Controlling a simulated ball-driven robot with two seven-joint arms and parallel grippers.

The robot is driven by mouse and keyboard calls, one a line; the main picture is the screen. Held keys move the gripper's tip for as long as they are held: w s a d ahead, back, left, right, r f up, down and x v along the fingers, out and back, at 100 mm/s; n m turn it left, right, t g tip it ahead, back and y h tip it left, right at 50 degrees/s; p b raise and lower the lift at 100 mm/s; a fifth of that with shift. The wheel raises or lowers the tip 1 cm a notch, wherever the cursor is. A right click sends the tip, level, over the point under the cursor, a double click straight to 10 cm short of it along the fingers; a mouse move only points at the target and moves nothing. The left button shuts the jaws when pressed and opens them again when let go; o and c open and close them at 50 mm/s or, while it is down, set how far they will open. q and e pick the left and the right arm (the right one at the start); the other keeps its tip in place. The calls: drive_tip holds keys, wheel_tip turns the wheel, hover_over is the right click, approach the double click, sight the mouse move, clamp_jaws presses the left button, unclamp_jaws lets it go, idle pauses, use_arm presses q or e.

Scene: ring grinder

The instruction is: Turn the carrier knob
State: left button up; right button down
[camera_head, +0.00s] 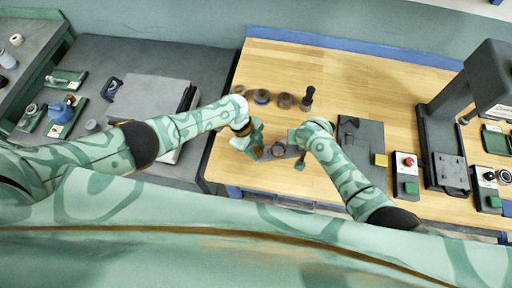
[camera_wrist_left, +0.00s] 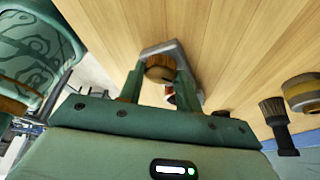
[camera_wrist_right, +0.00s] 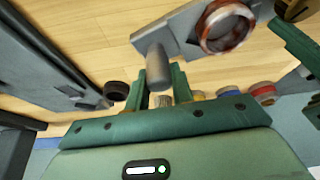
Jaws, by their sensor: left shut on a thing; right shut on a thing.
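The grey carrier (camera_wrist_right: 185,28) is held between my two grippers over the near part of the wooden table. A reddish-brown ring (camera_wrist_right: 228,27) sits on it and also shows in the head view (camera_head: 279,151). My right gripper (camera_wrist_right: 162,88) is shut on the carrier's grey cylindrical handle (camera_wrist_right: 158,68). My left gripper (camera_wrist_left: 160,88) is shut around a brown round knob (camera_wrist_left: 160,70) at the carrier's other end, where a grey frame (camera_wrist_left: 165,46) shows beyond the fingertips. In the head view, the left gripper (camera_head: 254,149) and fingers partly hide the knob.
Several round pots (camera_head: 262,97) and a dark brush (camera_head: 307,98) stand farther back on the table (camera_head: 345,75). A dark grey plate (camera_head: 360,135), a red button box (camera_head: 405,165) and a tall grey machine (camera_head: 440,140) are to the right. A grey bench (camera_head: 140,58) is left.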

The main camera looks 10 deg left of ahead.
use_arm(q)
drive_tip(key=shift+a, duration=0.1)
idle(0.4)
drive_tip(key=o, duration=1)
drive_tip(key=v, duration=1.2)
drive_tip(key=shift+f, duration=0.1)
